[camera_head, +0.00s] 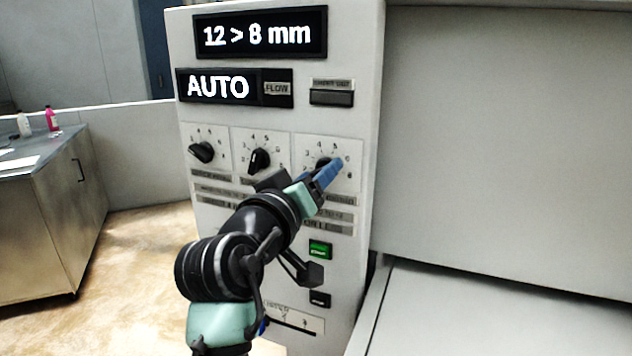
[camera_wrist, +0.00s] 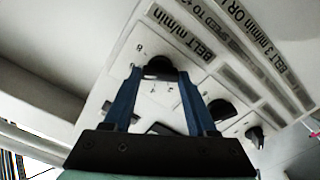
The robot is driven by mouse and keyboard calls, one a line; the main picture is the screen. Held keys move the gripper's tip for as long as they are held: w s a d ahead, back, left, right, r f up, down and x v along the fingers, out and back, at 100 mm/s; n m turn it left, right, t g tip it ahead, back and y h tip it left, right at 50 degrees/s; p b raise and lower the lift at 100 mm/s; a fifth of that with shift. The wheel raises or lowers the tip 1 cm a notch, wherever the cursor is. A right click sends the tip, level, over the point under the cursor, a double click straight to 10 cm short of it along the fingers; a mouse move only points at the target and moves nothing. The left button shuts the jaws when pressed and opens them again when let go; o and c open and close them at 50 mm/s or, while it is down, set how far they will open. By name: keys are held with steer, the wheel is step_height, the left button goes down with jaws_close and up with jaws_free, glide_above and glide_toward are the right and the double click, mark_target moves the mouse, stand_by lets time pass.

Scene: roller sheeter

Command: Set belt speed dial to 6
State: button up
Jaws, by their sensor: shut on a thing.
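The belt speed dial (camera_head: 323,161) is the rightmost of three black knobs on the white control panel, and its lower part is hidden by my gripper. In the wrist view the dark dial (camera_wrist: 160,67) sits beside the "BELT m/min" label, with scale numbers around it. My gripper (camera_head: 330,173) has blue fingers reaching the panel from the lower left. In the wrist view its two fingers (camera_wrist: 160,76) are on either side of the dial, shut on it. I cannot tell which number the dial points to.
Two other dials, the middle one (camera_head: 259,161) and the left one (camera_head: 202,152), are left of the belt dial. A green button (camera_head: 320,250) is below. The display (camera_head: 258,34) reads "12 > 8 mm"; another (camera_head: 218,87) reads "AUTO". A metal cabinet (camera_head: 50,225) stands far left.

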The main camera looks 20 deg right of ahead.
stand_by(0.4)
steer(key=o, duration=1.4)
steer(key=shift+c, duration=0.2)
steer(key=shift+a, duration=0.1)
steer(key=b+v, duration=0.2)
steer(key=v, duration=1.1)
